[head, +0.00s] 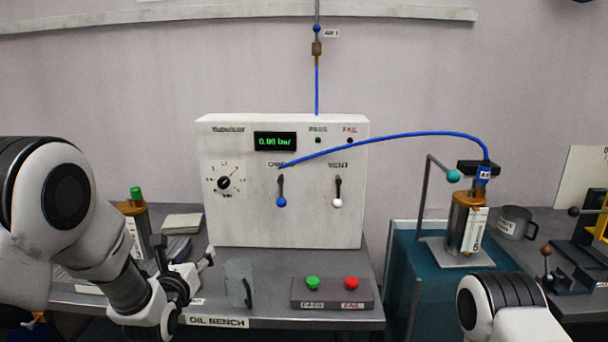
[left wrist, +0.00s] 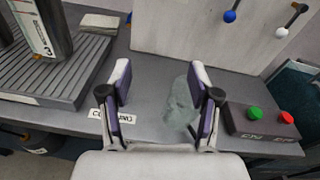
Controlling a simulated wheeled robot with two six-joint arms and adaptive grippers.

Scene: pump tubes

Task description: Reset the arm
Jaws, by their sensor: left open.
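My left arm comes in from the left in the head view. Its gripper (head: 186,249) is above the front of the bench, just left of a translucent greenish mug (head: 240,282). In the left wrist view the two fingers of the left gripper (left wrist: 160,75) are spread wide, with nothing held between them. The mug (left wrist: 181,104) shows just beyond and partly behind the right finger. At the lower right of the head view, a white and black link of my right arm shows; its gripper is out of the picture.
The white tester panel (head: 283,215) reads 0.00 bar; a blue hose (head: 430,133) runs to a pump (head: 467,222) on the teal stand at right. A button box (head: 332,293) with green and red buttons is right of the mug. A ribbed tray (left wrist: 60,75) holds cylinders at left.

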